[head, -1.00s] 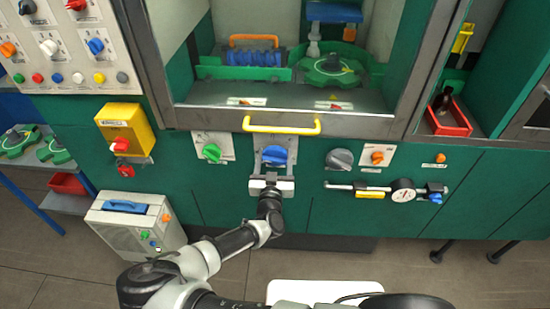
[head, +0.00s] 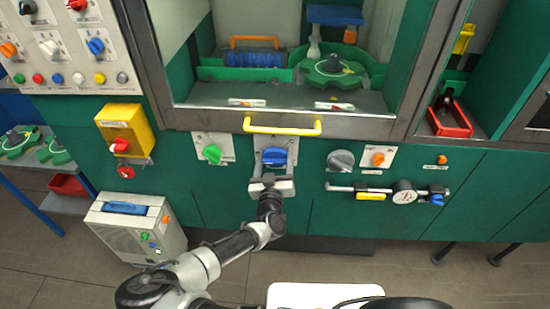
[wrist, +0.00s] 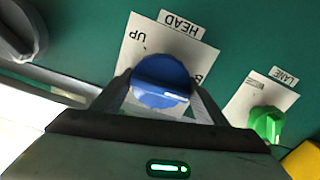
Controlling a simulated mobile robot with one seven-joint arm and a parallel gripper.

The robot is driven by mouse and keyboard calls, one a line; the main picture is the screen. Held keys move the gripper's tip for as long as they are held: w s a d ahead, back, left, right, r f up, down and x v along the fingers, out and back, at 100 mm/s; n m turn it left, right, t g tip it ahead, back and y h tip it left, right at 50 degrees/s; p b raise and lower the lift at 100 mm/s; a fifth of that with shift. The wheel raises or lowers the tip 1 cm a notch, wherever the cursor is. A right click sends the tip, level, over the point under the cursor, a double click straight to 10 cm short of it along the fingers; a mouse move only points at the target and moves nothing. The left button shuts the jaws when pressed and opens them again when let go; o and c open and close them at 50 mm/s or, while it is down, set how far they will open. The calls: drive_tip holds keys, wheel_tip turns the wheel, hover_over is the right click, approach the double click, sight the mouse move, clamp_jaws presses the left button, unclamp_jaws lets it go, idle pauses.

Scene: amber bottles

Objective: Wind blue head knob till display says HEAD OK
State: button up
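The blue head knob (head: 274,157) sits on a pale plate (wrist: 205,60) low on the green front, below the yellow handle. In the wrist view the knob (wrist: 160,82) lies between my two fingertips, and the plate reads HEAD and UP, upside down and tilted. My gripper (head: 272,178) comes at the knob from below. In the wrist view my gripper (wrist: 162,90) has one finger at each side of the knob, seemingly touching its edges. The knob's raised bar runs across from finger to finger. No display with readable text shows.
A green LANE knob (wrist: 267,124) is close beside my gripper; it also shows left of the head knob (head: 212,153). A grey knob (head: 340,160) is to the right. The yellow handle (head: 282,126) is just above. A dial gauge (head: 404,195) sticks out at lower right.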

drive_tip(key=o, duration=0.3)
drive_tip(key=shift+s, duration=0.1)
drive_tip(key=s+b, duration=0.1)
drive_tip(key=s, duration=1.6)
drive_tip(key=shift+s+a, duration=0.15)
drive_tip(key=shift+a, duration=0.15)
